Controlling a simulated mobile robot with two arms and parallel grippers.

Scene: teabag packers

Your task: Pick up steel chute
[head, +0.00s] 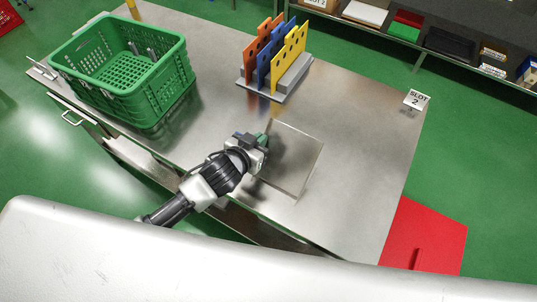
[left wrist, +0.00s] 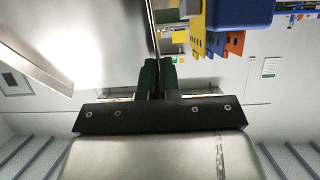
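The steel chute (head: 292,158) is a flat grey metal piece with thin raised edges, over the middle of the steel table near its front. My left gripper (head: 263,139) is at its upper left edge. In the left wrist view, the dark green fingers (left wrist: 160,78) are nearly together, with the thin edge of the chute (left wrist: 100,40) running between them. They look shut on that edge. I cannot tell whether the chute rests on the table or is slightly raised. My right gripper is not in view.
A green crate (head: 70,75) with metal items inside stands at the left of the steel table (head: 360,130). A rack of orange, blue and yellow panels (head: 290,50) stands behind the chute. A SLOT 2 sign (head: 417,99) is at the right edge. The table's right side is clear.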

